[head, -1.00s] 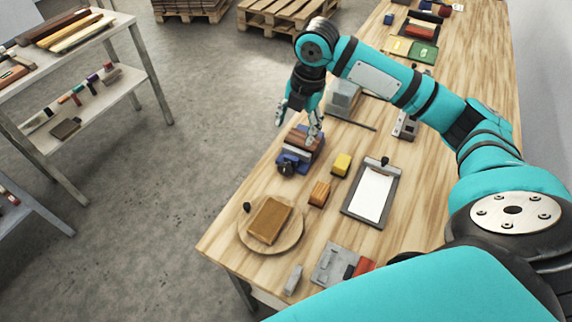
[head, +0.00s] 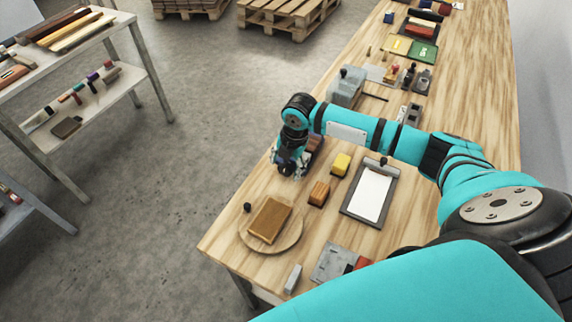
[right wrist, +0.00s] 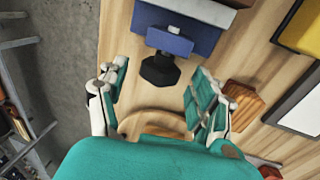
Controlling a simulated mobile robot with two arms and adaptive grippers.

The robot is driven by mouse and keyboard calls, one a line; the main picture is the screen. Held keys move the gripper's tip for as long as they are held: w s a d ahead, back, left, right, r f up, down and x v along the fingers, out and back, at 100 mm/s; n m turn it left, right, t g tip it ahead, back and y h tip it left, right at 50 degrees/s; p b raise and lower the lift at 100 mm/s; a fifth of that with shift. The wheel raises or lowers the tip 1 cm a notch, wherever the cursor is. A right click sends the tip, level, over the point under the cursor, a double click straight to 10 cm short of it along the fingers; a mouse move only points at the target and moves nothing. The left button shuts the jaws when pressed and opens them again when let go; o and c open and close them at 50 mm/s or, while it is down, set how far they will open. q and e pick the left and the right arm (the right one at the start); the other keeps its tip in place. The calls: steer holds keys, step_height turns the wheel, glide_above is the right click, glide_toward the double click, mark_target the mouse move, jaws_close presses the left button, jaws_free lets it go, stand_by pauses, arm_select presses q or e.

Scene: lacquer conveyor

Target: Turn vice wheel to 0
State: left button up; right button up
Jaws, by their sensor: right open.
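The blue vice (right wrist: 190,38) is at the top of the right wrist view, with its black wheel (right wrist: 160,70) facing my gripper. In the head view the vice stands near the table's left edge, mostly hidden behind my arm; a brown wooden part (head: 316,143) shows. My right gripper (head: 288,167) is open at the vice's wheel end. In the right wrist view its fingers (right wrist: 157,78) are spread to the left and right of the wheel, with gaps on both sides. I cannot read any marking on the wheel. My left gripper is not in view.
A yellow block (head: 341,164), an orange-brown wooden block (head: 319,193) and a clipboard (head: 370,194) lie right of the vice. A round board (head: 290,236) bearing a brown block is nearer me. A grey box (head: 345,88) stands beyond the vice. Open floor lies left.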

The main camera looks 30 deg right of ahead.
steer(key=shift+f, duration=0.75)
steer(key=shift+w, duration=0.1)
steer(key=c, duration=1.2)
steer(key=shift+r, duration=0.1)
steer(key=shift+a, duration=0.1)
